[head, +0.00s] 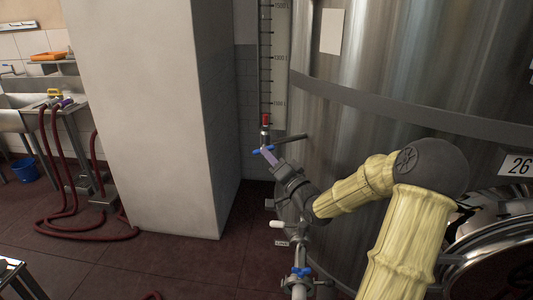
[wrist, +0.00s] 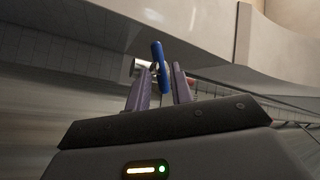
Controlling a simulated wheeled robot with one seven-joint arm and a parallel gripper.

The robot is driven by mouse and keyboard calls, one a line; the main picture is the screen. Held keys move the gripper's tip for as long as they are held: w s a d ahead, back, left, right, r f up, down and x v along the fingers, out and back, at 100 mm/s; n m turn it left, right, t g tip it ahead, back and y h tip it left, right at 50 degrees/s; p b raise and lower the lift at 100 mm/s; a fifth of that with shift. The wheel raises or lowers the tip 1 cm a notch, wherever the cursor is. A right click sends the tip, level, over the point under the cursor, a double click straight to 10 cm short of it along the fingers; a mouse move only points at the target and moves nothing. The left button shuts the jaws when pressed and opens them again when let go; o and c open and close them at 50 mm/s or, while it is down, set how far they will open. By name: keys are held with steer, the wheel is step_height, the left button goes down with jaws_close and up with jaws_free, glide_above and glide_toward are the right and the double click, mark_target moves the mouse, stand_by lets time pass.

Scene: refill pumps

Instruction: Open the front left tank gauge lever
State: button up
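The blue gauge lever (head: 262,150) sits at the foot of the tall gauge (head: 266,70) on the left side of the steel tank (head: 400,60). My gripper (head: 268,154) is right at this lever, its purple fingers reaching up from below right. In the wrist view the blue lever (wrist: 158,58) stands between the two purple fingertips of my gripper (wrist: 161,75). The fingers look apart, with some space beside the lever, so it does not look clamped. The metal fitting (wrist: 138,68) behind the lever is partly hidden by the left finger.
A white pillar (head: 140,100) stands left of the gauge. A second blue-handled valve (head: 301,272) is low in front, near my arm. Red hoses (head: 60,190) lie on the floor at left, beside a sink bench. A round hatch (head: 490,260) is at lower right.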

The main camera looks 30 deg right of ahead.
steer(key=shift+x, duration=1.05)
jaws_close()
steer(key=shift+r+n+p, duration=0.15)
steer(key=shift+n+p, duration=0.15)
steer(key=shift+p, duration=0.25)
steer(key=shift+a+r+n+g+h+p, duration=0.15)
steer(key=shift+n+g+h+p, duration=0.3)
steer(key=shift+n+g+p, duration=1.2)
steer(key=shift+d+r+n+g+h+p, duration=0.15)
steer(key=shift+n+g+h+p, duration=0.35)
steer(key=shift+n+g+p, duration=1.05)
steer(key=shift+a+r+n+g+h+p, duration=0.15)
steer(key=shift+n+g+h+p, duration=0.55)
steer(key=shift+p, duration=1.6)
steer(key=shift+g, duration=0.5)
